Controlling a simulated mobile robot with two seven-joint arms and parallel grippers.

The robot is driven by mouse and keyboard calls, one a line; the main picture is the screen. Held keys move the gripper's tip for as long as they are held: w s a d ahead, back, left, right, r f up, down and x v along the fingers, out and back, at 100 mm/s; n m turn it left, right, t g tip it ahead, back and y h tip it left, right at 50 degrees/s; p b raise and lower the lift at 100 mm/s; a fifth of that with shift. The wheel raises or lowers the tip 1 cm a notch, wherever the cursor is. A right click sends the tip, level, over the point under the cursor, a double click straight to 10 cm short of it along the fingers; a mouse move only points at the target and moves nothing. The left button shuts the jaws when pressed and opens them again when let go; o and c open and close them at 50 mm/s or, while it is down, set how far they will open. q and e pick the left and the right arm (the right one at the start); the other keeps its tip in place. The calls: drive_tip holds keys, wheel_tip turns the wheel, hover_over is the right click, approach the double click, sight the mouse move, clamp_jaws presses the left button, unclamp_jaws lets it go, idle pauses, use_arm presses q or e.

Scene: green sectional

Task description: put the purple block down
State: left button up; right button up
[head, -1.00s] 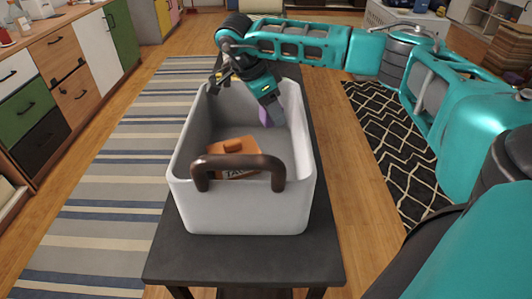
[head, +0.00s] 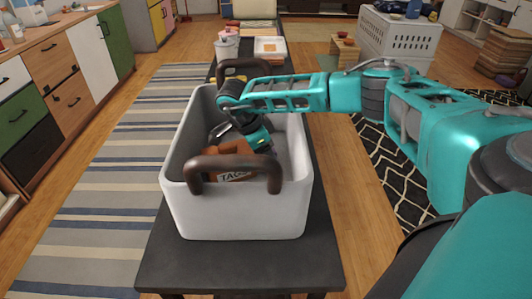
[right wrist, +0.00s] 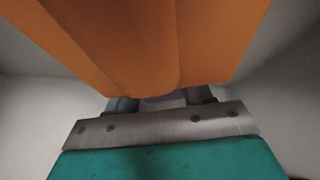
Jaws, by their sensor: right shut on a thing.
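The white bin (head: 235,213) with brown handles stands on a dark table. My right arm reaches into it from the right, and my right gripper (head: 262,150) is low inside, beside and partly behind an orange-brown box (head: 230,177). In the right wrist view the box (right wrist: 150,35) fills the top and hides most of what lies ahead. A dim purple sliver of the purple block (right wrist: 163,99) shows between the fingers of the gripper (right wrist: 162,102), which is shut on it. The block is hidden in the head view; I cannot tell whether it touches the bin floor. My left gripper is not in view.
The bin's front handle (head: 236,162) and back handle (head: 238,67) rise above its rim. A white pot (head: 227,46) and a tray (head: 271,47) are behind the bin. The dark table (head: 238,264) is bare in front.

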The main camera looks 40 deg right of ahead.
drive_tip(key=o, duration=1)
drive_tip(key=shift+f, duration=0.1)
drive_tip(key=p+v, duration=0.1)
drive_tip(key=v, duration=1.1)
